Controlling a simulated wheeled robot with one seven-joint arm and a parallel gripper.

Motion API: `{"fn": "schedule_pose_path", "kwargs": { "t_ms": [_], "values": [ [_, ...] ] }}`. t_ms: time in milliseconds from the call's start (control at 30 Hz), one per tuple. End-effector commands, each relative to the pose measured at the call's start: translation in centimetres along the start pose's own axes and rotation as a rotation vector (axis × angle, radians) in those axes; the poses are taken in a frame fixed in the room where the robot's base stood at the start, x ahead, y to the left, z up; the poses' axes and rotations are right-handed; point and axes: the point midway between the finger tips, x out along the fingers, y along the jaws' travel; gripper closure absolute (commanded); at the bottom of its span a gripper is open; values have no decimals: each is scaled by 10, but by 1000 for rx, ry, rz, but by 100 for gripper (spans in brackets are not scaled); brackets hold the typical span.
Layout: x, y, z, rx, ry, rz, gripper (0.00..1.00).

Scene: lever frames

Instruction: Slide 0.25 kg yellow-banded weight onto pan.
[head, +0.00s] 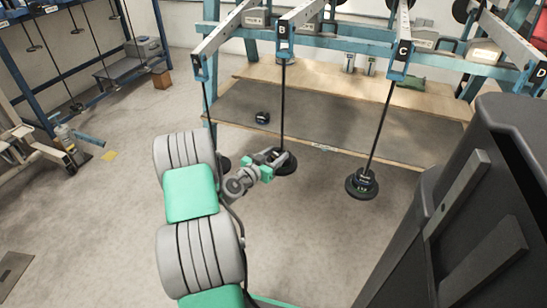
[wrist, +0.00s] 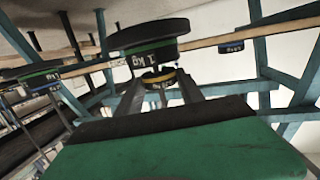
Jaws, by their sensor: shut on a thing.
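The yellow-banded weight (wrist: 158,78) is a small dark disc between the fingertips of my gripper (wrist: 160,88) in the wrist view, which appears upside down. My gripper is shut on it. Right by it is the black pan (wrist: 148,34) bearing a green-banded 1 kg weight (wrist: 150,53). I cannot tell whether the yellow-banded weight touches that stack. In the head view my gripper (head: 273,158) reaches the pan (head: 286,168) hanging on the rod below lever B (head: 284,40). The held weight is not clear there.
A blue-banded weight (head: 262,117) stands on the bench mat (head: 320,118). Another loaded pan (head: 361,190) hangs below lever C (head: 403,45), right of my gripper. Hanging rods and the blue frame (head: 345,38) limit the room. The floor in front is clear.

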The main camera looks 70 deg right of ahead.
Motion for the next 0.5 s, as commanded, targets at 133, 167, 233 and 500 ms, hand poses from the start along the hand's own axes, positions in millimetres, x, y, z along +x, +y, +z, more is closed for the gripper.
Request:
{"fn": "schedule_pose_path", "kwargs": {
  "t_ms": [133,167,233,500],
  "values": [
    [3,0,-2,1,2,0,95],
    [3,0,-2,1,2,0,95],
    [3,0,-2,1,2,0,95],
    [5,1,-1,1,2,0,95]
  ]
}}
